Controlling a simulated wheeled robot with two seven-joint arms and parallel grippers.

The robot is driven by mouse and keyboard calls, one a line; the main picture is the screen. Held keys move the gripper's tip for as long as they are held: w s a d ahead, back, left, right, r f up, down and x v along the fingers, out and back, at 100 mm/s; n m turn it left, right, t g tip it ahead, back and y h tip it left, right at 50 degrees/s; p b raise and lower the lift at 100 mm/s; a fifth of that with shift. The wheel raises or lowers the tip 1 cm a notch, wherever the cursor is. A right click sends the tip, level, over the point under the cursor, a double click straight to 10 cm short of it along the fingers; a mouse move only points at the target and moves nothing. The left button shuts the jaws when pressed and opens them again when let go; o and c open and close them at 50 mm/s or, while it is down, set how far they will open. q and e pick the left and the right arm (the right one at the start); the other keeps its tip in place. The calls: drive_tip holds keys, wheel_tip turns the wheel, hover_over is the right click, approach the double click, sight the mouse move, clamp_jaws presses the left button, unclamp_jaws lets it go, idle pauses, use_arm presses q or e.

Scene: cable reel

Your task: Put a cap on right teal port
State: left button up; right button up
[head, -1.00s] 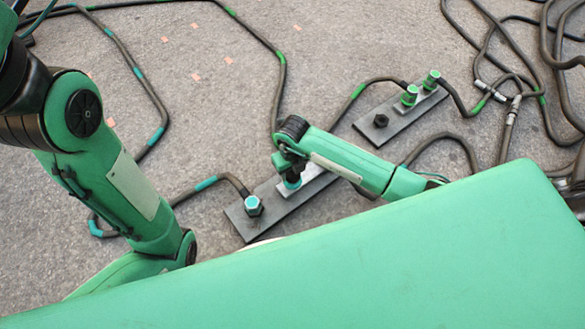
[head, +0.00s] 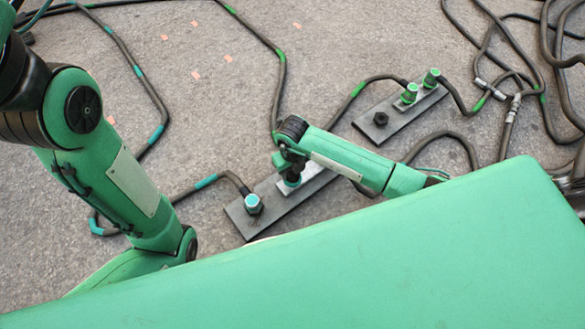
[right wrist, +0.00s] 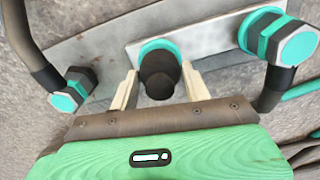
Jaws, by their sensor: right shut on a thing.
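A grey metal plate (head: 247,228) lies on the ground in the middle of the head view. Its middle port has a teal ring (right wrist: 158,46), seen in the right wrist view. My right gripper (right wrist: 160,88) is shut on a dark cylindrical cap (right wrist: 159,76), with one pale finger on each side. The cap stands over the teal ring and hides most of the port; I cannot tell whether it is fully seated. In the head view my right gripper (head: 291,178) points down at the plate. My left gripper is not in view.
Teal-and-black hose connectors flank the port, one at left (right wrist: 73,90) and one at right (right wrist: 279,40) in the wrist view. A second plate (head: 402,124) holds a black capped port (head: 381,119) and green connectors (head: 410,93). Dark hoses (head: 283,85) wind over the ground.

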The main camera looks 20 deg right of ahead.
drive_tip(key=shift+f, duration=0.3)
idle(0.4)
drive_tip(key=o, duration=1.2)
drive_tip(key=shift+c, duration=0.2)
